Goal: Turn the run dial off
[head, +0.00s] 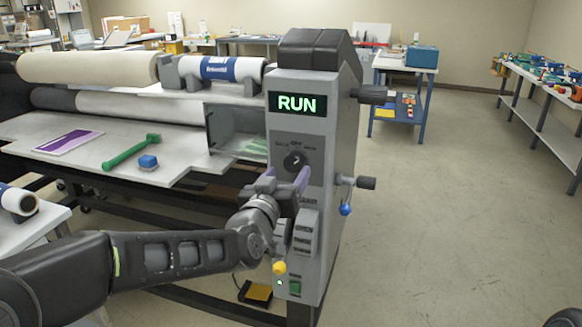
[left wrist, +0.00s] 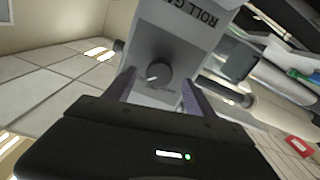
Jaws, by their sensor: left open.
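The run dial (head: 294,161) is a round dark knob with a light pointer mark on the grey laminator end housing (head: 328,150). A display (head: 297,104) above it reads RUN in green. My left gripper (head: 285,180) is in front of the housing, just below the dial in the head view. Its fingers are apart with nothing between them. In the left wrist view the dial (left wrist: 157,76) shows beyond and between the two open fingertips (left wrist: 158,85), and no contact shows. My right gripper is not in view.
A crank with a blue knob (head: 345,209) sticks out on the housing's right side. A yellow button (head: 279,267) and green switch (head: 295,287) sit low on the front. Floor at right is clear.

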